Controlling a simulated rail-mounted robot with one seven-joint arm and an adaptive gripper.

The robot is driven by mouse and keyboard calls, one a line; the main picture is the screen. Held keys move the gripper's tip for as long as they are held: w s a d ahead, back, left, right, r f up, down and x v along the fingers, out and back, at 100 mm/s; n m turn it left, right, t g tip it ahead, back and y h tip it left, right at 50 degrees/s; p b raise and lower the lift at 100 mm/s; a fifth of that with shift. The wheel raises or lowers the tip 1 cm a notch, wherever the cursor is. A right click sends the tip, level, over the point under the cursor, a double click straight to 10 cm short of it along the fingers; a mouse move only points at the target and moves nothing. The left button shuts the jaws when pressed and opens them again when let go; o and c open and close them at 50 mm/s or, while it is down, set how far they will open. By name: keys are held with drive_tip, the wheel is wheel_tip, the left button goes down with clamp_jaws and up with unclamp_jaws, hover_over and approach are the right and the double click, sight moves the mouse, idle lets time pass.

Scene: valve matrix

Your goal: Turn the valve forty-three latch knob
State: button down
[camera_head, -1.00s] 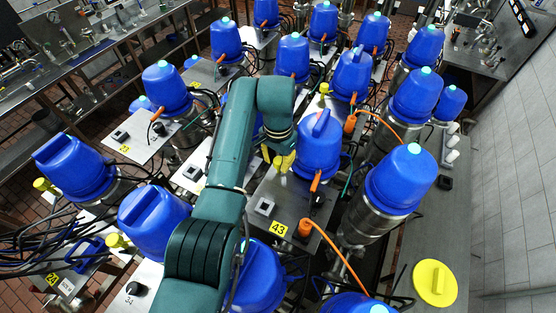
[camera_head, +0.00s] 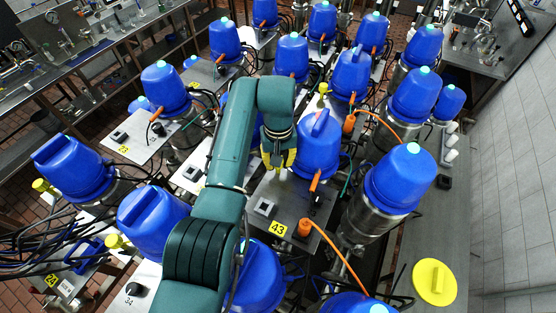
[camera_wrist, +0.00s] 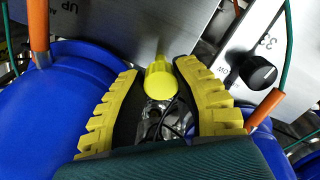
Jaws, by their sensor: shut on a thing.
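The plate with the yellow "43" label (camera_head: 279,230) lies in front of a blue-capped valve (camera_head: 318,150) in the head view. My gripper (camera_head: 278,166), with yellow-ribbed fingers, points down at the left side of that valve. In the wrist view, a yellow latch knob (camera_wrist: 161,78) sits between the two fingertips of my gripper (camera_wrist: 157,73). The fingers are shut on the knob. The knob's far side and its mount are partly hidden. In the head view the fingers hide the knob.
Blue valve caps (camera_wrist: 62,110) stand close on both sides of my fingers. A black knob (camera_wrist: 260,72) on a plate marked 33 is at the right in the wrist view. An orange connector (camera_head: 305,228) and its hose lie near the 43 plate. Other valves crowd around.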

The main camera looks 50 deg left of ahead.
drive_tip(key=n, duration=0.5)
drive_tip(key=shift+f, duration=0.15)
drive_tip(key=shift+n, duration=0.3)
idle(0.3)
drive_tip(key=c, duration=0.8)
unclamp_jaws()
drive_tip(key=shift+o, duration=0.3)
drive_tip(key=shift+w, duration=0.1)
